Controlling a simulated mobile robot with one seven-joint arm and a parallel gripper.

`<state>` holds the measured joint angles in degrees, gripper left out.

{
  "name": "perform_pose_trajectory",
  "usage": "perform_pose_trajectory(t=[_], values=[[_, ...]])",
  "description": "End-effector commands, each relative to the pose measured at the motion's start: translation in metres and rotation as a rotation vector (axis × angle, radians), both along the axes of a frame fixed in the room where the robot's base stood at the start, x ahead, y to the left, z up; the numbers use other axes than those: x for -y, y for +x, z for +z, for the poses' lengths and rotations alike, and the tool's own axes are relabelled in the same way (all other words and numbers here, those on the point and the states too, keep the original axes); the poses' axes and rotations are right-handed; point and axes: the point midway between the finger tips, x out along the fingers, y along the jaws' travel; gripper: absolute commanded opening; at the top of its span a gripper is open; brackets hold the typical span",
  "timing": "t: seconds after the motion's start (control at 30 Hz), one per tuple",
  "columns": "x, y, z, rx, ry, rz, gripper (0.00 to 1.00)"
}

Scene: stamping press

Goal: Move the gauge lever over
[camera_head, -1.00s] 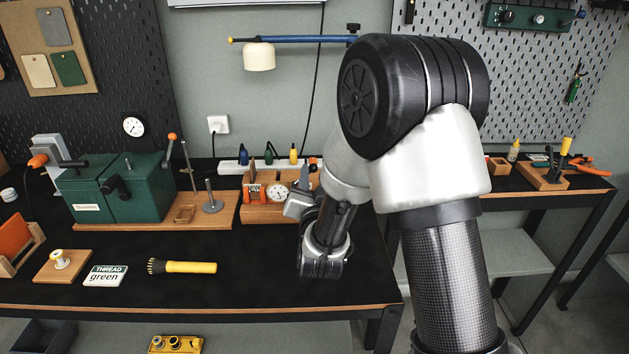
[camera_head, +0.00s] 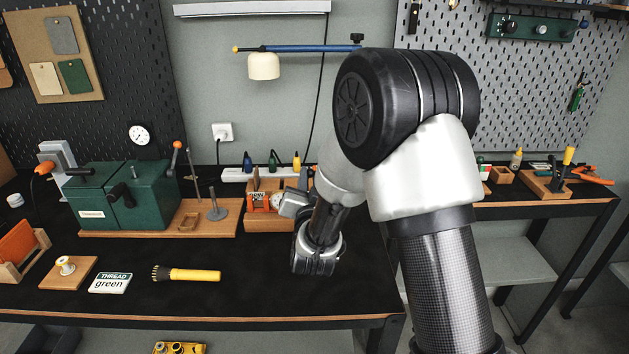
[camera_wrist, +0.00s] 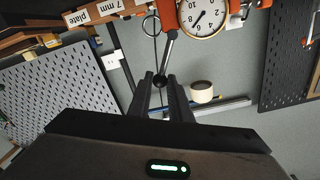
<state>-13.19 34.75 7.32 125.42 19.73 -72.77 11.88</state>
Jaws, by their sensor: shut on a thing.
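The gauge (camera_wrist: 203,18) shows at the top of the wrist view as a white dial in a red frame. Its grey lever (camera_wrist: 169,46) runs from the frame to a dark round knob (camera_wrist: 159,81). My gripper (camera_wrist: 160,77) is shut on this knob, with one finger on each side. In the head view the gauge's red frame (camera_head: 260,202) stands on a wooden base (camera_head: 266,222). My gripper and wrist (camera_head: 296,203) cover most of the dial, and the lever is hidden there.
A green machine (camera_head: 130,195) stands left on a wooden board. A yellow-handled brush (camera_head: 195,275), a "THREAD green" card (camera_head: 110,283) and a spool (camera_head: 65,265) lie in front.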

Motion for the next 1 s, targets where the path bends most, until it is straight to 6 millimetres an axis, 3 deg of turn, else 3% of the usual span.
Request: perform_pose_trajectory(t=[0.33, 0.63, 1.0], values=[[-0.004, 0.000, 0.001, 0.001, 0.002, 0.003, 0.05], [-0.020, 0.000, 0.007, 0.001, 0.002, 0.003, 0.06], [-0.022, 0.000, 0.007, 0.001, 0.002, 0.003, 0.05]])
